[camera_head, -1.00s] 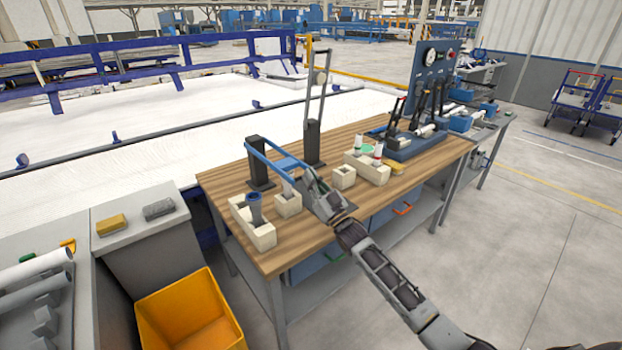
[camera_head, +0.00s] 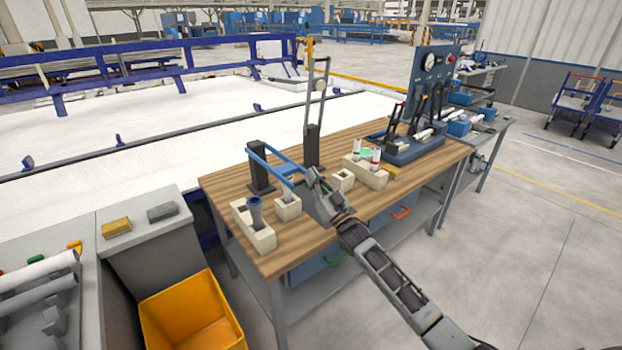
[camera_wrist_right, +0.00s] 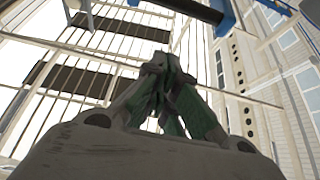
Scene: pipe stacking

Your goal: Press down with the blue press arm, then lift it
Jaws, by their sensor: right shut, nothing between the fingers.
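The blue press arm (camera_head: 270,167) is a pair of blue bars running from a black post (camera_head: 260,169) on the wooden workbench toward the right and front. It slopes gently down toward its free end. My right gripper (camera_head: 314,174) is beside that end, with its fingers shut and empty. Contact with the arm cannot be made out. In the right wrist view, the shut fingers (camera_wrist_right: 169,68) point up toward the roof, and a blue bar (camera_wrist_right: 192,8) crosses the top edge. My left gripper is not in view.
Cream blocks (camera_head: 262,236) with a grey pipe piece stand at the bench's left front. More cream blocks (camera_head: 372,176) with white-and-coloured pipes stand to the right. A tall black and grey lever stand (camera_head: 313,140) rises behind. A yellow bin (camera_head: 190,318) is below left.

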